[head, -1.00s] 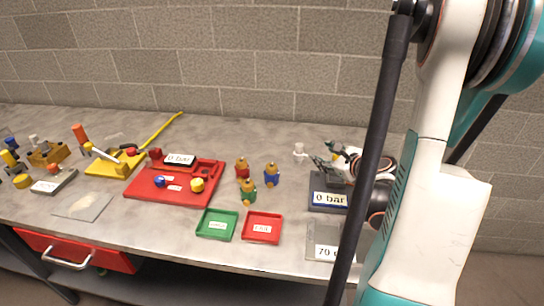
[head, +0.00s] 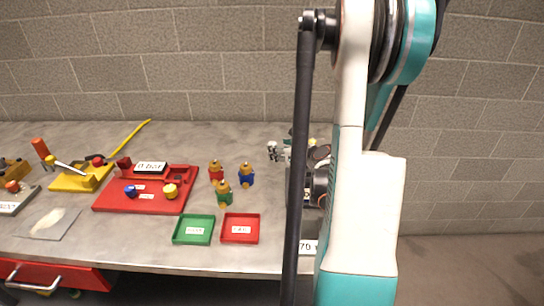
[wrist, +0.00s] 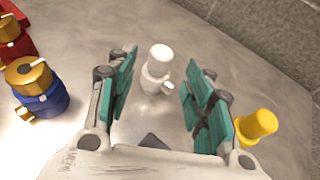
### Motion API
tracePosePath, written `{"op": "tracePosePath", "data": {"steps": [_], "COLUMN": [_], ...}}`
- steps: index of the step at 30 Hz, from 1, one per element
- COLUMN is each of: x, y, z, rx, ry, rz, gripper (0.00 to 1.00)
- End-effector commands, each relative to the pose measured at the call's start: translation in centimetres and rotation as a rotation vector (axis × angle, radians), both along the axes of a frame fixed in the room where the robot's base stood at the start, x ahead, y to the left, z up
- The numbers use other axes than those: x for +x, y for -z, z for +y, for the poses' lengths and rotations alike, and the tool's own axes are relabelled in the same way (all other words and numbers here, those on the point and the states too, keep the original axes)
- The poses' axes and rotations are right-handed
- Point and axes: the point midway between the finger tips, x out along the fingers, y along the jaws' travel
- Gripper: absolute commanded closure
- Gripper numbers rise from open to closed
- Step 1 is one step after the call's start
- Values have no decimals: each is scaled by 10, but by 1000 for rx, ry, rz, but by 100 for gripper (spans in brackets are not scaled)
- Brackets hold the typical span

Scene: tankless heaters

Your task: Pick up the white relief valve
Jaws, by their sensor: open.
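The white relief valve (wrist: 157,68) stands upright on the grey bench in the wrist view, between and just beyond my open fingers. My gripper (wrist: 160,92) is open and empty, with one teal-padded finger on each side of the valve's line. My gripper in that view is mostly hidden behind my arm.
A blue valve (wrist: 40,92) and a red valve (wrist: 14,40) stand left of my gripper. A yellow-capped part (wrist: 256,126) is close by the right finger. A green tray (head: 194,230) and a red tray (head: 240,229) lie near the front edge. The wall stands behind the bench.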

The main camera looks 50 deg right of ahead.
Motion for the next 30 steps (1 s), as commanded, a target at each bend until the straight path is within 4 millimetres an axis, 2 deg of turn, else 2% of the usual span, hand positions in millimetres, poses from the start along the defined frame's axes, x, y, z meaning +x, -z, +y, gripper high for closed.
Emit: {"op": "tracePosePath", "data": {"steps": [7, 16, 23, 24, 30], "x": [12, 49, 51, 51, 51], "y": [4, 16, 15, 15, 15], "z": [-4, -15, -17, -17, -17], "rx": [-2, -1, -2, -2, -2], "ry": [0, 1, 1, 1, 1], "rz": [1, 0, 1, 1, 1], "gripper": [53, 53, 53, 57, 100]}}
